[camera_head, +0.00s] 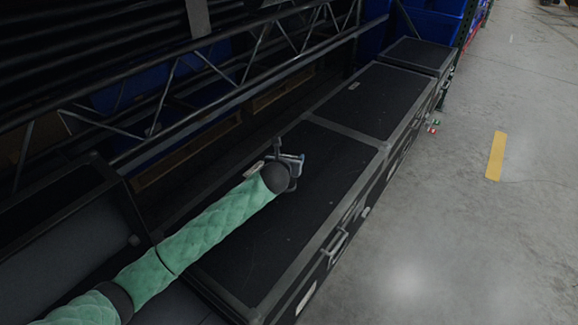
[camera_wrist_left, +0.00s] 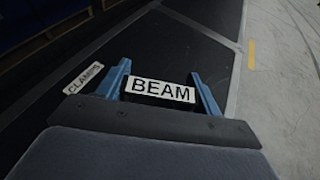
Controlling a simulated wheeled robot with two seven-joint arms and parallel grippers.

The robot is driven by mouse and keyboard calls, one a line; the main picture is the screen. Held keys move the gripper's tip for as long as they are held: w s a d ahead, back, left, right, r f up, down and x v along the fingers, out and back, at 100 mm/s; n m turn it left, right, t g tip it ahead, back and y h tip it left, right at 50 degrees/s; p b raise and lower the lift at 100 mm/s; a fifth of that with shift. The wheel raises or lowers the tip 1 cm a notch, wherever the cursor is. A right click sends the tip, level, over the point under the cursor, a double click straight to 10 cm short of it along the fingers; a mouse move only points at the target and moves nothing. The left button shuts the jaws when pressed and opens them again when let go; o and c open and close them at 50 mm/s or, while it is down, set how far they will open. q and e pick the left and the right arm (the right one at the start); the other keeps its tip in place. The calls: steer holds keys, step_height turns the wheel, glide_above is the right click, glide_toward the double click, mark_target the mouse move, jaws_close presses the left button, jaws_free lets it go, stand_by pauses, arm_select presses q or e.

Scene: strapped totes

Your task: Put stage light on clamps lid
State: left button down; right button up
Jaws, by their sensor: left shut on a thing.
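My left gripper (camera_head: 294,160) has blue fingers and is over the near black case lid (camera_head: 330,180) in the head view. In the left wrist view the fingers (camera_wrist_left: 162,92) are shut on a dark thing with a white BEAM label, which I take to be the stage light (camera_wrist_left: 161,90). In the head view it is mostly hidden by the wrist. A white CLAMPS label (camera_wrist_left: 83,78) lies on the lid, left of the fingers; it shows as a pale strip (camera_head: 254,169) in the head view. I cannot tell whether the light touches the lid. My right gripper is out of view.
More black cases stand in a row behind, the middle one (camera_head: 380,100) with a small pale label (camera_head: 354,86). A metal truss (camera_head: 250,70) runs along the left side. Blue bins (camera_head: 425,25) stand at the back.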

mark_target(293, 183)
arm_select(q)
step_height(293, 183, down, 3)
steer(key=shift+f, duration=0.25)
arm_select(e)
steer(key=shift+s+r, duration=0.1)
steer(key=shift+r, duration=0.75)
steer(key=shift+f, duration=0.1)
arm_select(q)
steer(key=shift+f, duration=0.2)
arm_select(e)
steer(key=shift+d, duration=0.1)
arm_select(q)
steer(key=shift+c, duration=1.4)
jaws_free()
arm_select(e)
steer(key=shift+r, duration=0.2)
